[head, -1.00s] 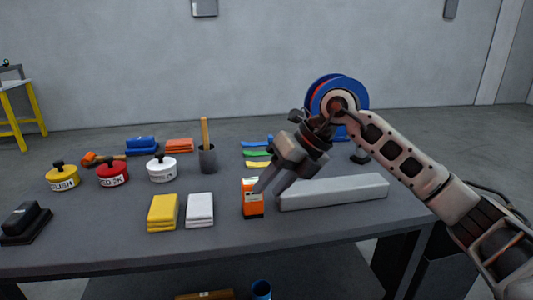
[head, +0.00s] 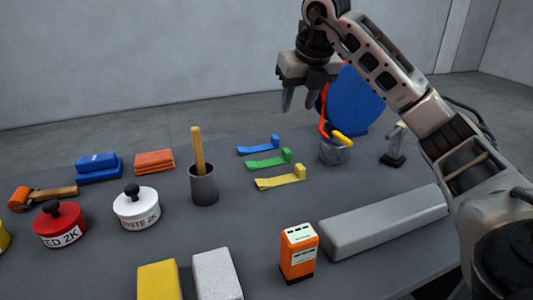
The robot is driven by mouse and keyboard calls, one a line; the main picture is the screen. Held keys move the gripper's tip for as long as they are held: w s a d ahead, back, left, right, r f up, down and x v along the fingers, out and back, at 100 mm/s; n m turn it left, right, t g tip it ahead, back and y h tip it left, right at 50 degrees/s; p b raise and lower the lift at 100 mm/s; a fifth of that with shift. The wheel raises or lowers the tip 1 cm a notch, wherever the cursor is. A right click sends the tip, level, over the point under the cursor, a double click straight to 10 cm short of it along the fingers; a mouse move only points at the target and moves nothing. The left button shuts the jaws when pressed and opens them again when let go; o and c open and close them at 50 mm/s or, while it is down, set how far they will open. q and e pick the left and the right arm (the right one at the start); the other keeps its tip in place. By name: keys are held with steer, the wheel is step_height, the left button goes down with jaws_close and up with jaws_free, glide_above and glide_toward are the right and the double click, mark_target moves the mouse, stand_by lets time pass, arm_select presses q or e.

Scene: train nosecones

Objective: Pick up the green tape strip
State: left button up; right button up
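The green tape strip (head: 268,160) lies on the table between a blue strip (head: 258,146) behind it and a yellow strip (head: 280,178) in front of it. Each strip is flat with a raised end at the right. My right gripper (head: 298,100) is in the air, above and a little right of the strips, with its fingers pointing down. The fingers are apart with nothing between them. My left gripper is not in view.
A grey cup with a wooden handle (head: 204,185) stands left of the strips. A blue disc (head: 354,100) and a grey block with an orange-red and yellow tool (head: 335,150) stand at right. An orange box (head: 299,252) and a long grey bar (head: 384,222) are in front.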

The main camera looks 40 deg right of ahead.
glide_toward(285, 149)
steer(key=x, duration=0.2)
steer(key=shift+w+d+f+b, duration=0.25)
steer(key=shift+d+f+b, duration=0.05)
steer(key=shift+x, duration=3.15)
steer(key=shift+a, duration=0.1)
jaws_close()
